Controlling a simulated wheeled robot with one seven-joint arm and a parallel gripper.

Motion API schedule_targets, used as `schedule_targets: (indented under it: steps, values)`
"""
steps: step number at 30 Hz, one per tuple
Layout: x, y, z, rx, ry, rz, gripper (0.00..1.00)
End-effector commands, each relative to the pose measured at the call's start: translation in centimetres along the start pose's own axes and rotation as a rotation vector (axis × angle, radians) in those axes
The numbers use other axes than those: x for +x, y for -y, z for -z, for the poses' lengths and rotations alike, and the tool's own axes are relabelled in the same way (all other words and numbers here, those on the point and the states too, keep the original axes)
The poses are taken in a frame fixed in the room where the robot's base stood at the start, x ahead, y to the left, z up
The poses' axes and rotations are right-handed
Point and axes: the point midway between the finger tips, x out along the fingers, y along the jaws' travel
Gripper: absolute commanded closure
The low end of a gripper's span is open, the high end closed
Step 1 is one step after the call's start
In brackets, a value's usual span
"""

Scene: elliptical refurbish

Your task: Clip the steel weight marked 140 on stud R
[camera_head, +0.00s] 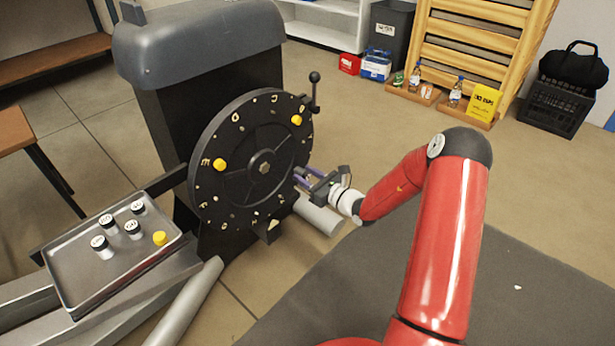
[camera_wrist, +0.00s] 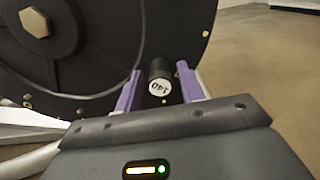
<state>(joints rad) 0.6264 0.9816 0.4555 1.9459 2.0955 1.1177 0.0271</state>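The dark cylindrical weight marked 140 (camera_wrist: 160,76) shows in the wrist view, its white labelled end facing the camera and its far end against the black wheel (camera_wrist: 85,85). My gripper (camera_wrist: 159,72) has its two purple fingers on either side of the weight, with a visible gap at each side. In the head view my gripper (camera_head: 301,177) is at the right edge of the wheel (camera_head: 240,182); the weight cannot be made out there. Stud R's letter is not readable, and the joint between weight and stud is hidden.
A metal tray (camera_head: 78,281) at left holds several dark weights with white labelled tops (camera_head: 107,221) and a yellow piece (camera_head: 160,238). Two yellow pieces sit on the wheel (camera_head: 219,164), (camera_head: 296,119). A handle (camera_head: 314,90) sticks out at the wheel's upper right.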

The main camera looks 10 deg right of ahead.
Motion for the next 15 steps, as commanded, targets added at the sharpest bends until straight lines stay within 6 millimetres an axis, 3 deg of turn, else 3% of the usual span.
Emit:
schedule_targets:
  steps: [10, 15]
  values:
    - [-0.1, 0.0, 0.1, 0.0, -0.002, 0.001, 0.52]
    - [-1.9, 0.1, 0.0, 0.001, -0.003, 0.002, 0.52]
